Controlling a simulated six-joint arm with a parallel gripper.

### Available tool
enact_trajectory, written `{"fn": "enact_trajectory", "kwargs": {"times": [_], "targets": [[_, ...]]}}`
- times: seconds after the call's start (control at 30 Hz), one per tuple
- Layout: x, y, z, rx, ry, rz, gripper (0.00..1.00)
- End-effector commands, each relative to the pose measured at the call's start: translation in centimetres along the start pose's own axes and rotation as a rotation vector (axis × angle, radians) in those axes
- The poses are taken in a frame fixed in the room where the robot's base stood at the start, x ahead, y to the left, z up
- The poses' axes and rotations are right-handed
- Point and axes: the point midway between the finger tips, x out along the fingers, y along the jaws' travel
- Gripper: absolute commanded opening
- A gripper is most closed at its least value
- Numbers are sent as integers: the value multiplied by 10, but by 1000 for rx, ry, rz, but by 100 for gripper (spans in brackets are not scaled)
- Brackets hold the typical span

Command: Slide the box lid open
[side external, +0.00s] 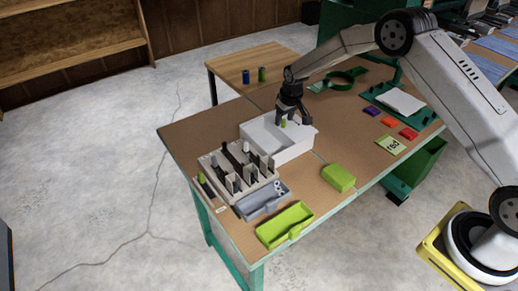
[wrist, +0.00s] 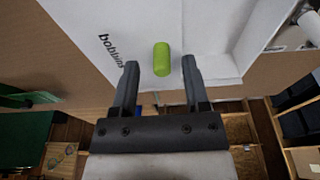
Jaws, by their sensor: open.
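A white box (side external: 293,150) stands on the brown-topped workbench. Its flat white lid (wrist: 138,22) carries the printed word "bobbins" and a short lime-green handle (wrist: 161,58). The handle also shows as a small green spot in the side view (side external: 284,123). My gripper (side external: 292,120) is over the box, pointing down, with its jaws apart. In the wrist view my gripper (wrist: 160,76) has one dark finger on each side of the handle, with gaps showing on both sides. I cannot tell how deep the fingertips reach around it.
A beige rack (side external: 238,170) with upright dividers, a grey tray (side external: 262,200) and a lime tray (side external: 284,225) stand in front of the box. A lime block (side external: 338,177) lies right of them. Bare bench surrounds the lime block.

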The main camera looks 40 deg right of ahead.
Motion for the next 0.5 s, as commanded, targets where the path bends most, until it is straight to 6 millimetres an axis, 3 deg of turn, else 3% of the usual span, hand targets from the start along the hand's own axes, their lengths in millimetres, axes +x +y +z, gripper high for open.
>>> {"fn": "enact_trajectory", "kwargs": {"times": [0.5], "targets": [[-42, 0, -9, 0, 2, 0, 59]]}}
